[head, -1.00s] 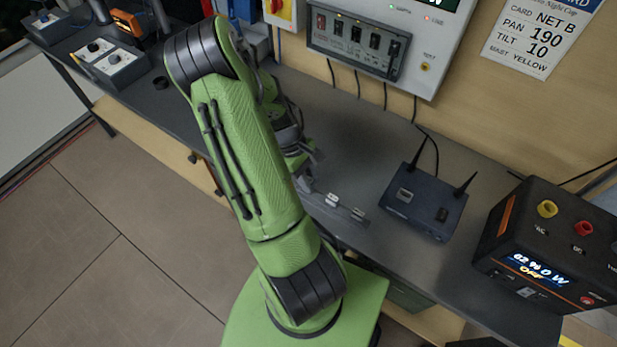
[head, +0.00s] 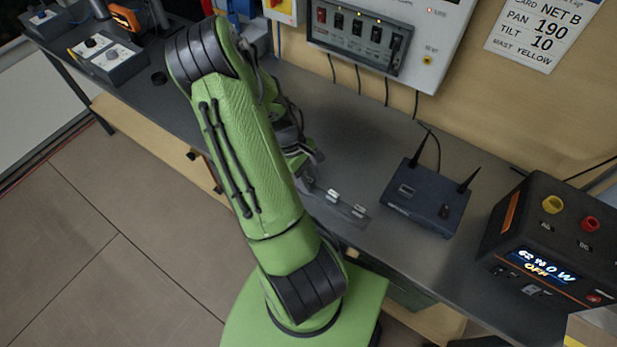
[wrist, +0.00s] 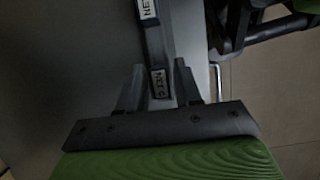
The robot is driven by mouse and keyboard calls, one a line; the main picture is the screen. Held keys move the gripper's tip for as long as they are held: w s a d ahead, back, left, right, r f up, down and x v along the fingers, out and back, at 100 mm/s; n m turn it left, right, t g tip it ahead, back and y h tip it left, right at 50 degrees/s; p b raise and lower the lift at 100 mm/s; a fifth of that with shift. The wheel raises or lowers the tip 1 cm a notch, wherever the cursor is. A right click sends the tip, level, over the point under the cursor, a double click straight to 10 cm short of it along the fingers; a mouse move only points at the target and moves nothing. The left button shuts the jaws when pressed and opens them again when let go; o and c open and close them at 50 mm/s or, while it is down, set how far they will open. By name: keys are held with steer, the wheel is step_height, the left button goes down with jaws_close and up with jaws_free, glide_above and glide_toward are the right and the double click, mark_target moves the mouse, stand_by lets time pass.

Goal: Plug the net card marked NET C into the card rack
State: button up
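A second card (wrist: 147,10) with a partly cut-off NET label sits further along the strip. In the head view two white card labels (head: 333,195) show on the holder (head: 345,208) on the bench; my green arm hides the NET C card and most of the gripper. I cannot clearly identify the card rack.
A dark blue box with two antennas (head: 425,203) stands right of the holder. A black power unit (head: 550,245) is at the right end of the bench (head: 340,130). A switch panel (head: 358,40) with hanging cables is on the wall. Bench behind the holder is clear.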

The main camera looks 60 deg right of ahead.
steer(key=shift+o, duration=1.3)
steer(key=p+v, duration=0.3)
steer(key=v, duration=1.2)
steer(key=shift+r+p, duration=0.3)
steer(key=shift+r, duration=0.1)
steer(key=shift+w, duration=0.1)
